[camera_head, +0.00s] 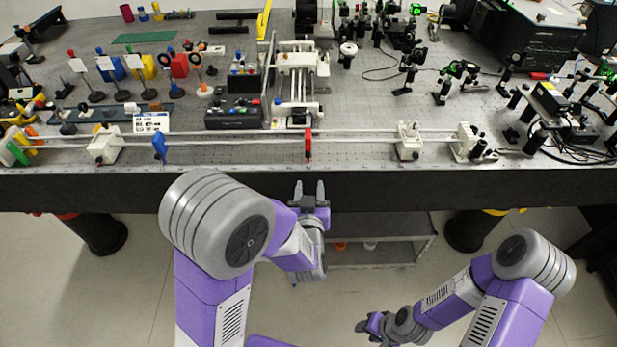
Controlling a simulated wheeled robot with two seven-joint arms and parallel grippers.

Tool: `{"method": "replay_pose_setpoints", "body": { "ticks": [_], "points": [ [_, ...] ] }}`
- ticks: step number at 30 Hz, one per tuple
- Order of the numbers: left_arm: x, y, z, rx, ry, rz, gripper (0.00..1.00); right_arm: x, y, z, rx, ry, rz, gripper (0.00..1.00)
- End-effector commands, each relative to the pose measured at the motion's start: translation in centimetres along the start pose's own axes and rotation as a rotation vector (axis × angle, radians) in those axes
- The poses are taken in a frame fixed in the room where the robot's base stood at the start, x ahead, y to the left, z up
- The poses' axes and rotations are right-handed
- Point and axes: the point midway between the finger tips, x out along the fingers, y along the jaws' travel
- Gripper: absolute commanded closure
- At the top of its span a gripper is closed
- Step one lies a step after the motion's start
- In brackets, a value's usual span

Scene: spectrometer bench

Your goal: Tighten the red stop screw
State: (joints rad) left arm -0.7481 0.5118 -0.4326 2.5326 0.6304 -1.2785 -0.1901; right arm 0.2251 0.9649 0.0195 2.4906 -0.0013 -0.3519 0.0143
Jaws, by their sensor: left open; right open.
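The red stop screw (308,144) stands upright at the rail along the front edge of the bench, right of the picture's middle-left. My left gripper (310,188) is open and empty just in front of the bench edge, below the red screw in the picture and apart from it. Its two fingers point toward the bench. My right gripper (366,328) is low at the bottom of the view, well away from the bench, with its fingers small and partly hidden; I see nothing in it.
A blue stop screw (160,148) and white carriages (104,145) (409,141) sit along the front rail. A white slide stage (297,75) stands behind the red screw. Optics and cables crowd the right side of the bench (370,110). A grey shelf cart (385,250) is below.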

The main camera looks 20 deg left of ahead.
Motion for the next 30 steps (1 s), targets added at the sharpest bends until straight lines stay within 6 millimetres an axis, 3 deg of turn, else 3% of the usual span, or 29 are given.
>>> {"method": "replay_pose_setpoints", "body": {
  "ticks": [1, 7, 21, 30],
  "points": [
    [-0.3, 0.2, -0.6, -0.009, 0.054, -0.007, 0.57, 1.1, 0.4, -0.1, 0.0, 0.0, 0.0, 0.57],
    [-0.7, -0.1, -2.9, -0.027, 0.151, -0.04, 0.57, 1.8, 0.7, -0.1, -0.001, 0.001, 0.0, 0.57],
    [5.6, -0.3, -4.0, -0.026, 0.152, -0.04, 0.57, 2.9, 1.1, -0.2, -0.001, 0.001, 0.0, 0.57],
    [6.4, -0.4, -4.1, -0.025, 0.15, -0.038, 0.57, 3.0, 1.1, -0.1, -0.001, 0.001, 0.0, 0.57]
  ]
}}
